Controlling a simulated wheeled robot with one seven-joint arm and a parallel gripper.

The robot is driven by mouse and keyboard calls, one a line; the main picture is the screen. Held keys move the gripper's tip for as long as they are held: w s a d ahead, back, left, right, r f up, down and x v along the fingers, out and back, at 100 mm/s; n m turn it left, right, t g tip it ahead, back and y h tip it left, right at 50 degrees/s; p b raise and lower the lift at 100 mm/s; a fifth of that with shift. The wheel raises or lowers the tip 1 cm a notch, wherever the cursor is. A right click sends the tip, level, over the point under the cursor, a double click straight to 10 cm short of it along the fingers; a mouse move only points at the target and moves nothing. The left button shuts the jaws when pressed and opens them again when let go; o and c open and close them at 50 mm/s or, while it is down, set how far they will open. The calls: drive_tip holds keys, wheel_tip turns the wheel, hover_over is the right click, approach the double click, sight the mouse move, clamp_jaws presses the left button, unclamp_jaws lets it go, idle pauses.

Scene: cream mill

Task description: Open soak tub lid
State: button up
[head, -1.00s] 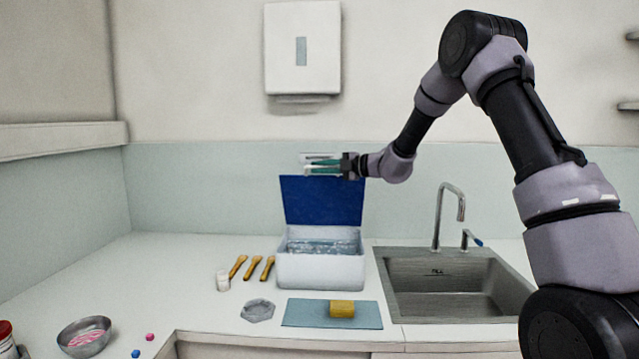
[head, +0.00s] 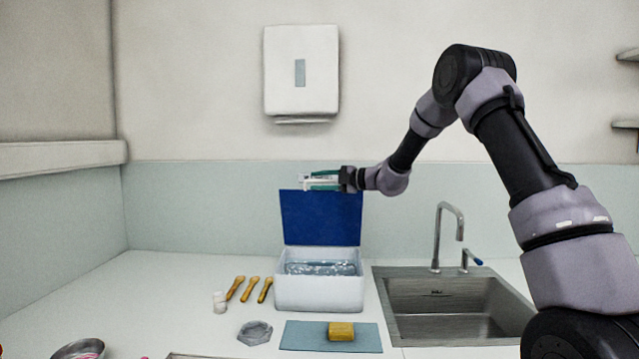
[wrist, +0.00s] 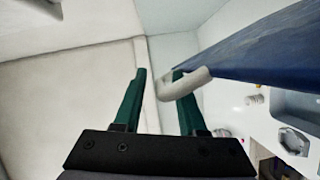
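The soak tub (head: 318,293) is a white box on the counter with clear, water-like contents. Its blue lid (head: 320,220) stands raised, about upright, at the tub's back; its blue face also shows in the wrist view (wrist: 270,55). A pale handle (wrist: 185,84) sticks out from the lid's edge. My gripper (head: 318,181) is at the lid's top edge, its green fingers pointing left. In the wrist view my gripper (wrist: 160,76) has its fingers apart. The handle crosses over the right finger and its end lies between them; I cannot tell whether they touch.
A sink (head: 450,305) with a faucet (head: 447,235) is right of the tub. In front are a blue-grey mat (head: 300,337) and a yellow block (head: 341,331). A dispenser (head: 301,70) hangs above.

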drive_tip(key=shift+f, duration=0.15)
drive_tip(key=v, duration=1.1)
drive_tip(key=s+d+r+n+g+h, duration=0.1)
drive_tip(key=s+r+n+g+h, duration=0.15)
drive_tip(key=s+n, duration=0.7)
drive_tip(key=s+d+r+n+g+h, duration=0.1)
drive_tip(key=s+d+r+n+h, duration=0.15)
drive_tip(key=s+n, duration=0.75)
drive_tip(key=s+d+n+t+h, duration=0.1)
drive_tip(key=s+d+n+h, duration=0.3)
drive_tip(key=s+n, duration=0.6)
drive_tip(key=s+d+n+t+h, duration=0.2)
drive_tip(key=s+d+n+h, duration=0.2)
drive_tip(key=s+d+n, duration=0.5)
drive_tip(key=shift+s+d+f+n, duration=0.25)
drive_tip(key=shift+s+f+n, duration=0.2)
drive_tip(key=shift+s, duration=0.25)
